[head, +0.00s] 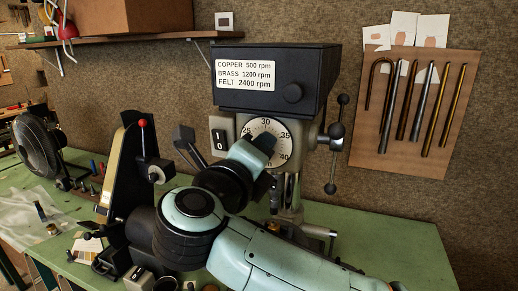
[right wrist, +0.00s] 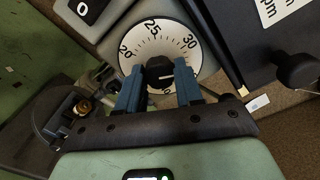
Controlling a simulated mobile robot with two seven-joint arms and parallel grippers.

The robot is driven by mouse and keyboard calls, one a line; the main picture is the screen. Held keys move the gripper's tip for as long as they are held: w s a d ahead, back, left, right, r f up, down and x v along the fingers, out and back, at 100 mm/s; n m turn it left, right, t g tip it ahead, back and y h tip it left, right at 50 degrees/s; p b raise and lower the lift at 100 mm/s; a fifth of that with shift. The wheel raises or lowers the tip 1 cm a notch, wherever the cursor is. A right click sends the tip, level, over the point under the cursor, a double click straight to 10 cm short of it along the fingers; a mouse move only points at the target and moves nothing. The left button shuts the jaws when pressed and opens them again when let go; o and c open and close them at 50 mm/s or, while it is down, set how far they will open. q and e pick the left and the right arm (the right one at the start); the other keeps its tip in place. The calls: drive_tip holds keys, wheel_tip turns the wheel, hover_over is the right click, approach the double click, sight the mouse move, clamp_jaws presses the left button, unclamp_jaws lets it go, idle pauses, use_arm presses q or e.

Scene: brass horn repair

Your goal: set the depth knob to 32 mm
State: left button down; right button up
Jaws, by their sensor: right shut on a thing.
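The depth dial (head: 267,127) is a white round scale on the front of the drill press, with 25, 30, 35 and 40 readable in the head view. It also shows in the right wrist view (right wrist: 137,48), with 20, 25 and 30 readable. The dark depth knob (right wrist: 159,70) sits at its centre. My right gripper (head: 262,145) is in front of the dial and hides the knob in the head view. In the right wrist view its blue fingers (right wrist: 160,88) are shut on the knob. A short white line on the knob points right, below the 30. My left gripper is not in view.
The black press head (head: 275,75) carries a speed label. A switch (head: 220,136) is left of the dial and a ball-ended feed lever (head: 336,135) right of it. A belt sander-like machine (head: 125,165) and fan (head: 38,150) stand left. The green bench (head: 400,235) is clear at right.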

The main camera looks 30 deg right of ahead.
idle(0.4)
drive_tip(key=o, duration=1)
drive_tip(key=shift+o, duration=0.2)
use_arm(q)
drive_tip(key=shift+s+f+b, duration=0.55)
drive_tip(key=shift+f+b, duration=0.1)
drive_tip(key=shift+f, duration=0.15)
use_arm(e)
drive_tip(key=v, duration=1.3)
drive_tip(key=shift+s+a, duration=0.15)
drive_tip(key=shift+f, duration=0.1)
